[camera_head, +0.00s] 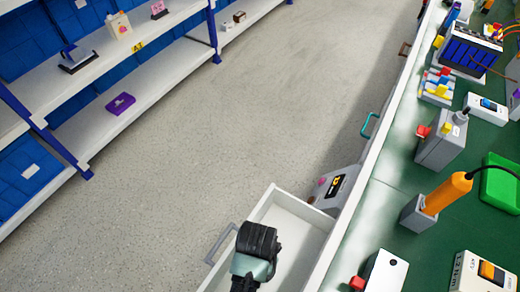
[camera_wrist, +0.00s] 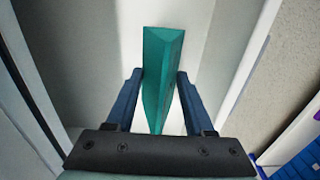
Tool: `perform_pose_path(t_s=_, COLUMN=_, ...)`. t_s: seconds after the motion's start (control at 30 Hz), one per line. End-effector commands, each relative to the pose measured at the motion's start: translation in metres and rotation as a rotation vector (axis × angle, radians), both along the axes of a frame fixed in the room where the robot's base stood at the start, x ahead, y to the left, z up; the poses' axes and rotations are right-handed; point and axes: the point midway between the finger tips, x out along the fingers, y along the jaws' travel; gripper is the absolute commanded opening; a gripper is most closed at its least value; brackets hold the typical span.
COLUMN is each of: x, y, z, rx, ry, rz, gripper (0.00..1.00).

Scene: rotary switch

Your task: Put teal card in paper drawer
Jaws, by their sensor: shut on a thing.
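The teal card (camera_wrist: 163,75) is in the wrist view, standing on edge between the two fingers of my gripper (camera_wrist: 160,85). The gripper is shut on it. Behind the card is the white inside of an open drawer (camera_wrist: 205,45). In the head view my gripper (camera_head: 258,238) is over the open white drawer (camera_head: 300,219), near its handle side. The card is hidden there by the gripper. I cannot tell how far the card is above the drawer floor. The drawer's inside looks empty where it shows.
A green-topped workbench (camera_head: 400,215) with several tools and devices runs along the right. A grey box with a label (camera_head: 335,187) is beside the open drawer's far side. A shelf (camera_head: 120,75) with several objects stands at the left. The floor (camera_head: 190,150) between is clear.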

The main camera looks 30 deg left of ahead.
Motion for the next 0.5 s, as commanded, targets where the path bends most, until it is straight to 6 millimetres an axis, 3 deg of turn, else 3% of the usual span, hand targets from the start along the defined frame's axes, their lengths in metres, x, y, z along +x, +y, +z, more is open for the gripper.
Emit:
perform_pose_path(t_s=0.4, x=0.0, y=0.0, z=-0.047, rx=-0.001, ry=0.0, rz=-0.001, gripper=0.01)
perform_pose_path(t_s=0.5, x=0.001, y=0.0, z=-0.05, rx=0.0, ry=-0.002, rz=-0.001, gripper=0.01)
